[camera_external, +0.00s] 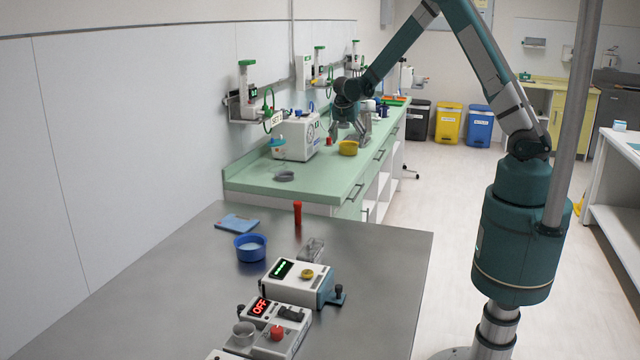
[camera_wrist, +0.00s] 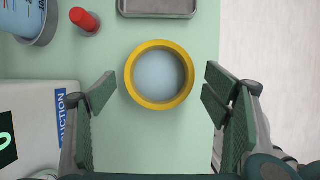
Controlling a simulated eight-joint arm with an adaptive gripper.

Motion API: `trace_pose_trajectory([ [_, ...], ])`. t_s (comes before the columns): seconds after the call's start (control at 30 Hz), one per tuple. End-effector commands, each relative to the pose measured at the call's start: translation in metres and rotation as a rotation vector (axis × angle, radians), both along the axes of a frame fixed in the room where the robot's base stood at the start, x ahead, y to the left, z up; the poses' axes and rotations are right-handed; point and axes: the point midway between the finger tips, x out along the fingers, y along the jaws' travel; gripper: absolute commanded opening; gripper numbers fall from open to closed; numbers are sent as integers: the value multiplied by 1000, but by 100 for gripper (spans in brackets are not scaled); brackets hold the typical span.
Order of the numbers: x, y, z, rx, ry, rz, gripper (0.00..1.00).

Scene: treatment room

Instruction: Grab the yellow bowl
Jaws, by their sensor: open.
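The yellow bowl (camera_external: 348,148) stands upright on the green counter (camera_external: 330,177), near its front edge. In the wrist view the yellow bowl (camera_wrist: 158,104) is round, with a pale bluish inside. My gripper (camera_wrist: 160,98) is open, with one finger to the left of the bowl and the other to the right. Both fingers look apart from the bowl, the right one nearer to it. In the external view my gripper (camera_external: 351,128) is at the counter, close by the bowl and small in the picture. Its height above the counter cannot be told.
A white suction unit (camera_external: 297,137) stands left of the bowl; its box (camera_wrist: 38,125) lies beside my left finger. A red cylinder (camera_wrist: 84,21), a container (camera_wrist: 27,20) and a grey tray (camera_wrist: 157,7) are farther up. The counter's edge is at right.

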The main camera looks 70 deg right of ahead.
Motion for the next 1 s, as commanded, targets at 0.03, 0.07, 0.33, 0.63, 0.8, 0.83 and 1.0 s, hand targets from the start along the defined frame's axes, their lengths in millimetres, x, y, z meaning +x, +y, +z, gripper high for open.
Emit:
trace_pose_trajectory([
  [0.03, 0, -2, -5, 0, 0, -1, 76],
  [0.07, 1, -4, -8, 0, 0, -1, 76],
  [0.33, 1, -13, -29, 0, 0, -1, 76],
  [0.63, 1, -14, -32, 0, 0, 0, 76],
  [0.8, 1, -14, -32, 0, 0, 0, 76],
  [0.83, 1, -14, -32, 0, 0, 0, 76],
  [1.0, 1, -14, -32, 0, 0, 0, 73],
])
